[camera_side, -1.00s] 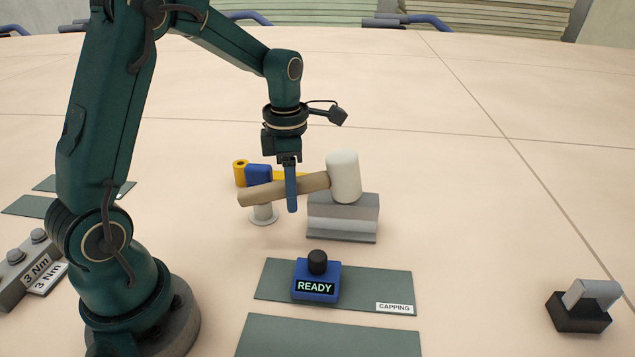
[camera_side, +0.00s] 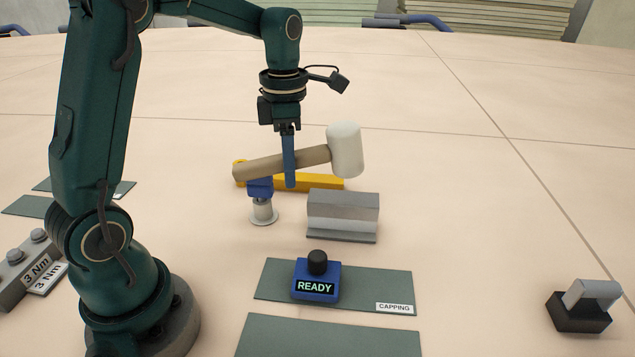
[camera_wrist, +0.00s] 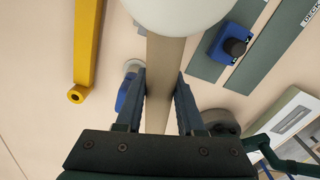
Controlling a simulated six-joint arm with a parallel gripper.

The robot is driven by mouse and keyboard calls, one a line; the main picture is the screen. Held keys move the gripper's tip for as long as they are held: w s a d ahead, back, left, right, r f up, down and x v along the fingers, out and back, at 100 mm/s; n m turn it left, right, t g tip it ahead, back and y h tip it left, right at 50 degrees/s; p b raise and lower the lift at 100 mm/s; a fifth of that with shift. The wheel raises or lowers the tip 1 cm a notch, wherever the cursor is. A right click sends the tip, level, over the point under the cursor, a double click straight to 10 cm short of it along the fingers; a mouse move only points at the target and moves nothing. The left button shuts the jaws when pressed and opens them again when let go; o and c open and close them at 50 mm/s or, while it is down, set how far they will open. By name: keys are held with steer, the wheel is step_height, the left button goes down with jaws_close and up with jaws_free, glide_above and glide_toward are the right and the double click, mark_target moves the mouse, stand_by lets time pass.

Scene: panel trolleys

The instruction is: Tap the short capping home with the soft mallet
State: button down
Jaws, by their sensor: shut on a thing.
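My gripper (camera_side: 289,184) is shut on the wooden handle of the soft mallet (camera_side: 344,151), which has a white head. The handle tilts up slightly toward the head at right. The head hangs above and behind a grey ridged block (camera_side: 342,214) on the table, apart from it. I cannot tell whether this block includes the short capping.
A blue piece on a pale round stand (camera_side: 262,210) is below the handle. A yellow bar (camera_side: 322,184) lies behind. A blue READY box (camera_side: 317,281) sits on the green CAPPING mat (camera_side: 375,284). A black block with a grey top (camera_side: 580,306) stands at right. Table right of the grey block is clear.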

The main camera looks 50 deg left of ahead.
steer(key=shift+r, duration=2.9)
steer(key=shift+d, duration=0.1)
